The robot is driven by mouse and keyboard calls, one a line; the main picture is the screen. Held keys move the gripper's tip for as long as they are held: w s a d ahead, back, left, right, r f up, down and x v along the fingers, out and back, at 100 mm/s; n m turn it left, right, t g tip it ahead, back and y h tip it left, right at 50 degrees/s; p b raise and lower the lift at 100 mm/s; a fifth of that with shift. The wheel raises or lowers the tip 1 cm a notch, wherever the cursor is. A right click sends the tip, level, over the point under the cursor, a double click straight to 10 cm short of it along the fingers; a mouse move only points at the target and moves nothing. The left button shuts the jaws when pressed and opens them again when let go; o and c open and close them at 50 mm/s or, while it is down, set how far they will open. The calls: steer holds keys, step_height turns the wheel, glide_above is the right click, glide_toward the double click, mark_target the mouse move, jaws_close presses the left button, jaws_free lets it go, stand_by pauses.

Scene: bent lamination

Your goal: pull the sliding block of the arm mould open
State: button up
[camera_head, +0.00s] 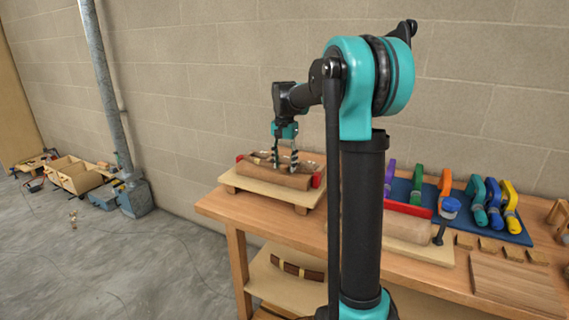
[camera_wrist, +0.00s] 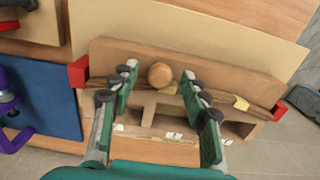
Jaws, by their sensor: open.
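The arm mould (camera_head: 272,180) is a long brown wooden form on a pale board at the left end of the bench. In the wrist view its long wooden block (camera_wrist: 225,72) runs across the picture, with a round wooden knob (camera_wrist: 160,75) near its middle. Thin wood strips lie along the block's near edge, beside a part with open compartments (camera_wrist: 165,119). My gripper (camera_head: 284,166) is over the mould, pointing down. In the wrist view its fingers are spread, one on each side of the knob, with gaps visible. Whether they are at knob height is unclear.
Red end pieces (camera_wrist: 78,72) flank the mould. A second mould (camera_head: 405,228) stands to the right, partly behind my arm. A blue mat (camera_head: 515,238) holds several coloured clamps. A lower shelf (camera_head: 262,278) carries a curved brown piece. The block wall is close behind the bench.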

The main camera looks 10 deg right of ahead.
steer(key=shift+c, duration=0.5)
jaws_close()
steer(key=shift+s+a, duration=0.6)
steer(key=shift+s, duration=0.2)
steer(key=shift+s+a, duration=0.55)
steer(key=shift+s, duration=0.2)
steer(key=shift+o, duration=0.5)
jaws_free()
step_height(320, 180, up, 12)
